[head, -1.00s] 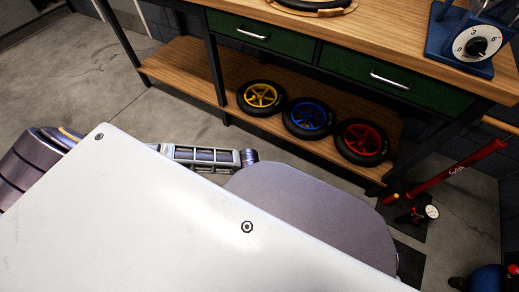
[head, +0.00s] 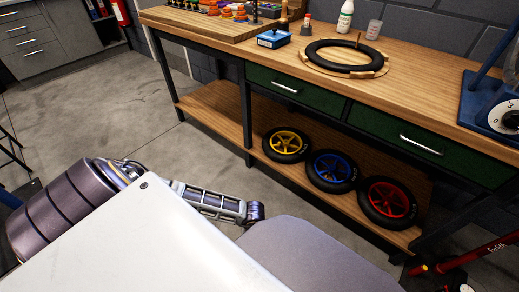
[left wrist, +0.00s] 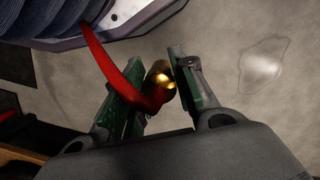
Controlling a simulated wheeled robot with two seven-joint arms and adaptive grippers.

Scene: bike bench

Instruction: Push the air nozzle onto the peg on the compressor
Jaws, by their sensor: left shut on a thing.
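In the left wrist view my left gripper (left wrist: 160,85) is shut on the air nozzle, whose brass end (left wrist: 160,75) shows between the green-padded fingers. A red hose (left wrist: 105,50) curves from it up toward the top left. The nozzle's lower part is hidden by the hose and fingers. The compressor and its peg cannot be made out in either current view. In the head view part of my arm shows, but neither gripper does.
A wooden workbench (head: 290,73) holds a tire on a round stand (head: 345,55), a blue box (head: 273,39) and bottles. Yellow, blue and red wheels (head: 285,144) lie on its lower shelf. Concrete floor (head: 90,110) is open at the left.

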